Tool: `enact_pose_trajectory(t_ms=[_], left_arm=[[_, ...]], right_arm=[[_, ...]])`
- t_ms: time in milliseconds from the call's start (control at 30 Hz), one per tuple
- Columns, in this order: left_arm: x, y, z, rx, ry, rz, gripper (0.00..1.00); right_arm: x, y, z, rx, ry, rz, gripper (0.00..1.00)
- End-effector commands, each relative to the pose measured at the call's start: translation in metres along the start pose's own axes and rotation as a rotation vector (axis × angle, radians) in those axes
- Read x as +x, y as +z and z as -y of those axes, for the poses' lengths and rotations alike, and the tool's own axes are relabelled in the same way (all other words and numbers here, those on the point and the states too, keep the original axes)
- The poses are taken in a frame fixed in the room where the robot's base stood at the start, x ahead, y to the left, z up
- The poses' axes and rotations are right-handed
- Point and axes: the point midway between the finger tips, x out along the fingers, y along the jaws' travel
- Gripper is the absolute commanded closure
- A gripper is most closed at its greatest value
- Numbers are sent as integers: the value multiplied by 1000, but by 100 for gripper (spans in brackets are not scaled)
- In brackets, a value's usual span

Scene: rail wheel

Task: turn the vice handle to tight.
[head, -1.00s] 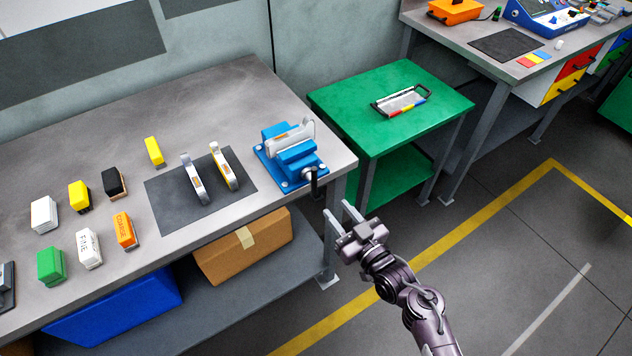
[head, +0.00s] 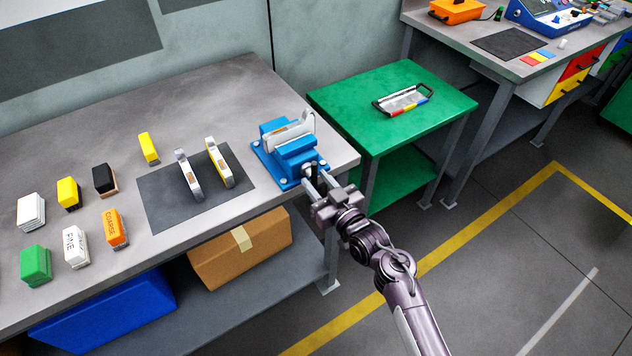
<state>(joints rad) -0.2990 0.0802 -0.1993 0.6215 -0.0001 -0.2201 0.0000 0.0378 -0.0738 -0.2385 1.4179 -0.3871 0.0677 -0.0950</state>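The blue vice (head: 290,152) is bolted near the right front corner of the grey bench. A pale grey curved piece (head: 292,133) stands in its jaws. The vice handle (head: 309,169) is at the front of the vice; its dark lower part is mostly hidden by my gripper. My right gripper (head: 318,178) is at the handle, its two fingers apart, one to each side of the handle's place. Whether the fingers touch the handle cannot be told. My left gripper is not in view.
A dark mat (head: 160,208) left of the vice bears two upright curved parts (head: 188,175). Several coloured blocks (head: 116,228) stand farther left. A green table (head: 345,98) with a handled tray (head: 403,101) is to the right. A cardboard box (head: 240,255) sits on the shelf below.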

Motion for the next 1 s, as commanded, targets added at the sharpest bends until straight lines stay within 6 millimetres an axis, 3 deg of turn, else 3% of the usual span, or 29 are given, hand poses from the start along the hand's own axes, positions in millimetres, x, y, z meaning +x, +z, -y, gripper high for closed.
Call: enact_pose_trajectory(t_ms=[133,400,567,1000], left_arm=[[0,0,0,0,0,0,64],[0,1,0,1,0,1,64],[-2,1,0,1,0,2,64],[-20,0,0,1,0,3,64]], right_arm=[[0,0,0,0,0,0,67],[0,0,0,0,0,0,100],[0,-1,0,17,1,0,100],[0,0,0,398,1,0,100]])
